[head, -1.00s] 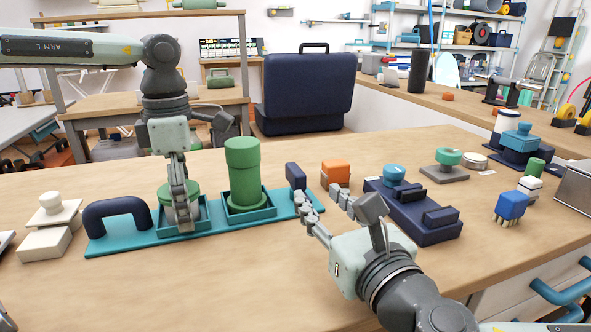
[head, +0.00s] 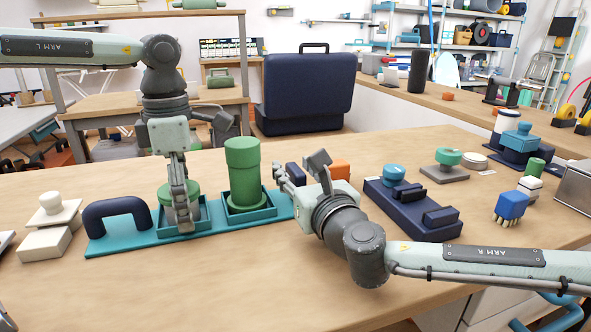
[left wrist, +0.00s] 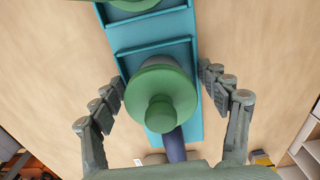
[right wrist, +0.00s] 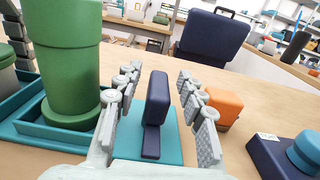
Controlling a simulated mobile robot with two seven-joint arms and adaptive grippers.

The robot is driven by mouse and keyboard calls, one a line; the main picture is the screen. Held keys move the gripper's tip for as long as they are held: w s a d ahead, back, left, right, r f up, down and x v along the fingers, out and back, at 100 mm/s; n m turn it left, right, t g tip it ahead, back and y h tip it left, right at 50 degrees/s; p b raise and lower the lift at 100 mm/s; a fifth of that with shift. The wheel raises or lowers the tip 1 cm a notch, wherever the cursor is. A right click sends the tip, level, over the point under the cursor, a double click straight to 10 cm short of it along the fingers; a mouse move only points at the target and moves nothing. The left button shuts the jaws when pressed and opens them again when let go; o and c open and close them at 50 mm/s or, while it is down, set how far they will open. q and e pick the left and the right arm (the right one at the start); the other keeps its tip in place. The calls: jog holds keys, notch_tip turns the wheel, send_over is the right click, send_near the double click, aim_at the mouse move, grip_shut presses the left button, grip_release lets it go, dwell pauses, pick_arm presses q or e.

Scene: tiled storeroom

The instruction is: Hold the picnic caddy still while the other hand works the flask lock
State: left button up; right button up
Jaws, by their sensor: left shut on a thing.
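The teal picnic caddy (head: 112,247) lies on the wooden bench, with a dark arched handle (head: 116,208) at its left end. A tall green flask (head: 243,170) stands upright in its right compartment. A green-lidded jar (left wrist: 160,88) stands in the compartment beside it. The dark blue flask lock (right wrist: 156,110) stands upright at the caddy's right end. My right gripper (right wrist: 158,76) is open, its fingers on either side of the lock, apart from it.
An orange block (right wrist: 222,105) sits just beyond the lock. A navy block unit with a blue knob (head: 410,212) lies to the right, near my right arm. White blocks (head: 46,243) lie left of the caddy. The bench front is clear.

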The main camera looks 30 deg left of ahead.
jog(key=shift+c, duration=0.2)
grip_shut()
jog(key=shift+a+m+t+h, duration=0.1)
jog(key=shift+m+t+h, duration=0.3)
jog(key=shift+t, duration=0.1)
jog(key=m+t+h, duration=0.3)
jog(key=h, duration=0.1)
jog(key=shift+s+m+t, duration=0.1)
jog(key=shift+m+t, duration=0.2)
jog(key=shift+m+t+h, duration=0.55)
jog(key=shift+m+h, duration=0.55)
jog(key=shift+h, duration=0.6)
jog(key=shift+m+t+h, duration=0.55)
jog(key=shift+m+h, duration=0.55)
jog(key=shift+h, duration=1)
